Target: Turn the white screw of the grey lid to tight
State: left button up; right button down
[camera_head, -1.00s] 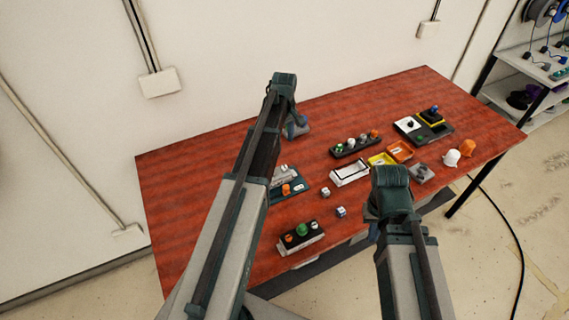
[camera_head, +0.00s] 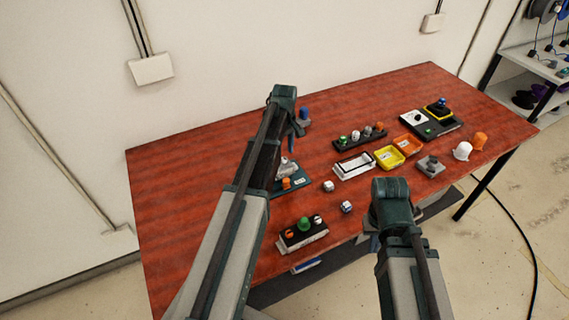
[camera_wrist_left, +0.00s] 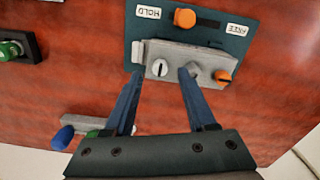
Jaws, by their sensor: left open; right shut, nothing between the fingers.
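In the left wrist view the grey lid (camera_wrist_left: 200,59) lies on a teal plate (camera_wrist_left: 187,12) marked HOLD and FREE. The white screw (camera_wrist_left: 160,68), with a dark slot, is at the lid's left end; an orange knob (camera_wrist_left: 223,77) is at its right end. My left gripper (camera_wrist_left: 163,73) is open, its blue fingers either side of the screw in the picture; I cannot tell if they touch the lid. In the head view the plate (camera_head: 303,184) is partly hidden by my left arm. My right gripper (camera_head: 371,240) is shut and empty near the front edge, mostly hidden by its wrist.
A box with orange and green knobs (camera_head: 303,237) stands near the front edge. Two small cubes (camera_head: 328,186) lie right of the plate. White (camera_head: 354,166), yellow (camera_head: 389,158) and orange (camera_head: 408,146) trays are further right. The table's left part is clear.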

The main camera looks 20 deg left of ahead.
aim_at(284, 163)
pick_arm(q)
jog(key=shift+f+b, duration=0.95)
jog(key=shift+f, duration=0.5)
pick_arm(e)
notch_tip(284, 163, down, 3)
jog(key=shift+r, duration=0.1)
pick_arm(q)
grip_shut()
